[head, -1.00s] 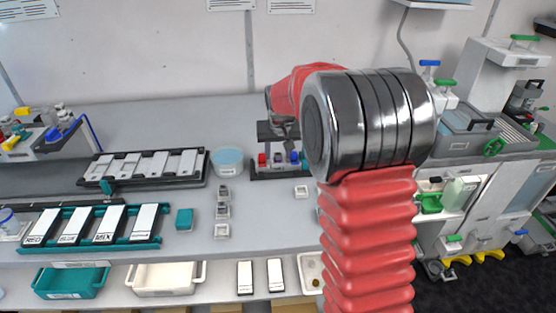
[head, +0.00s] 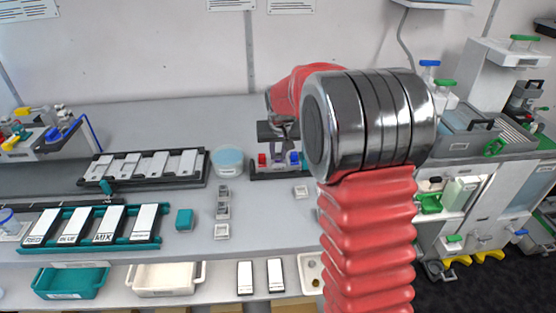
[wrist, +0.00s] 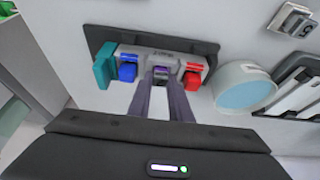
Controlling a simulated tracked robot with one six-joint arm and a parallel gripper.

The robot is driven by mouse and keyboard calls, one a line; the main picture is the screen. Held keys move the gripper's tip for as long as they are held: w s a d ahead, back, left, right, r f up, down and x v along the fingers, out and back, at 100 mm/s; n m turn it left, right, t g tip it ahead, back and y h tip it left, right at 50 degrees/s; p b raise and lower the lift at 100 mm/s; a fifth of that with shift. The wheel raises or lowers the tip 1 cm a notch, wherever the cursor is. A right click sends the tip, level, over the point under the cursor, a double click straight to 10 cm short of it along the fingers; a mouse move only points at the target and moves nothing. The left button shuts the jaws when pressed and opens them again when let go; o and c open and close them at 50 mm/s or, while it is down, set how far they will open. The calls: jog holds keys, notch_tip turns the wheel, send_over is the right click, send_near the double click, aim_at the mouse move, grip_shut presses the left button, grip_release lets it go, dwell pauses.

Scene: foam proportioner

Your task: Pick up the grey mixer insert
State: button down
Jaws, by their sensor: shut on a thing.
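The rack (wrist: 206,50) in the wrist view is a pale block on a dark backing, with coloured pieces along it. My gripper (wrist: 162,80) reaches its middle slot, and its two dark fingers are shut on the small grey mixer insert (wrist: 162,71), which shows a purple tint. The fingers hide most of the insert, and I cannot tell whether it is still seated. In the head view my gripper (head: 279,147) is low over the rack (head: 268,175), partly hidden by my arm.
A blue piece (wrist: 128,69) and a red piece (wrist: 193,77) flank the fingers closely. A teal piece (wrist: 105,64) stands at the left end. A round tub with blue contents (wrist: 246,88) sits right of the rack. Small grey holders (head: 223,210) stand on the bench.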

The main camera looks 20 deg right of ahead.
aim_at(278, 155)
notch_tip(278, 155, up, 10)
dwell(0.7)
dwell(0.5)
